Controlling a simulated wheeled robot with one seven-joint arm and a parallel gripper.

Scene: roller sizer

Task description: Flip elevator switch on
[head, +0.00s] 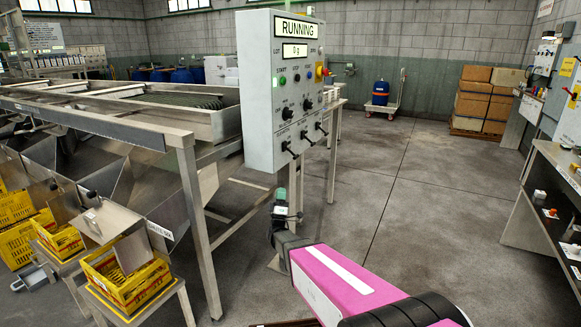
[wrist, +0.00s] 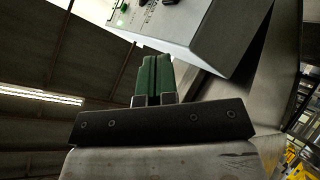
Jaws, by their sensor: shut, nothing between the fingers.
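The grey control box (head: 258,110) stands on a post in the head view. Its front has a RUNNING display, a 0 g readout, buttons, knobs and a lower row of black toggle levers. The leftmost lever (head: 288,150) is nearest the lower left corner; the others are to its right. The small labels are too blurred to tell surely which is the elevator switch. My gripper (head: 281,195) is below the box, pointing up, apart from the levers. In the wrist view its green fingers (wrist: 154,80) are together and empty, with the box (wrist: 190,25) beyond them.
The sizer's metal frame (head: 180,138) and yellow crates (head: 125,285) are at the left. A metal bench (head: 560,165) with small items is at the right. The floor between is clear.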

